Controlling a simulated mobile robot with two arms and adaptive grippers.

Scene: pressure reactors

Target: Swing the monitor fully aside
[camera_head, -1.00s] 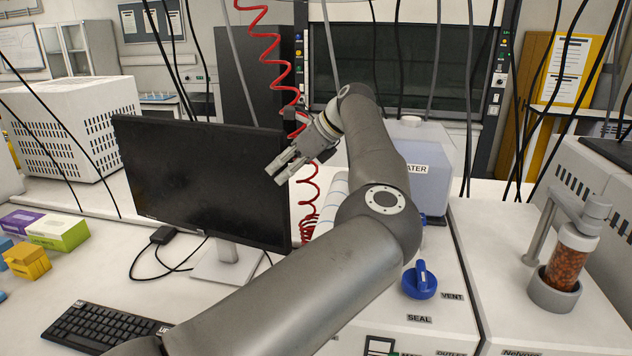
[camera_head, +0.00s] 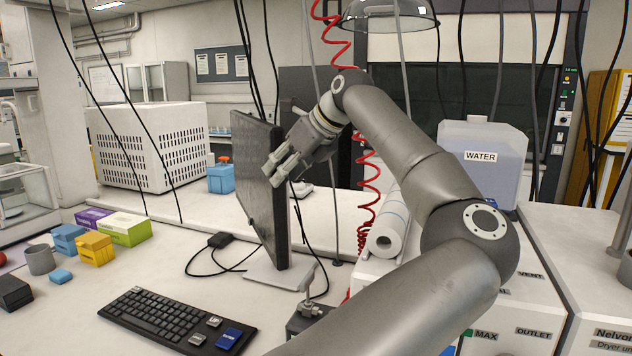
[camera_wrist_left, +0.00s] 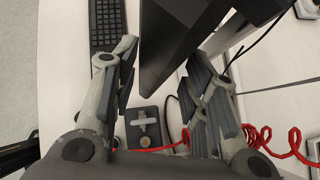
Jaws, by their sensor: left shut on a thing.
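The black monitor (camera_head: 262,205) stands on its silver stand (camera_head: 278,272) on the white bench. It is turned so that I see it steeply from the side, with the dark screen narrow and facing left. My left gripper (camera_head: 274,172) is at the monitor's near right side edge, at upper height, and is shut on it. In the left wrist view the monitor's dark corner (camera_wrist_left: 150,78) lies between the two fingers (camera_wrist_left: 160,85); the exact contact is hard to see. My right gripper is not in view.
A black keyboard (camera_head: 170,318) lies in front of the monitor. A red coiled hose (camera_head: 369,190), a paper roll (camera_head: 387,235) and a water container (camera_head: 484,160) are to the right. Coloured boxes (camera_head: 125,228) are to the left. Black cables hang across the view.

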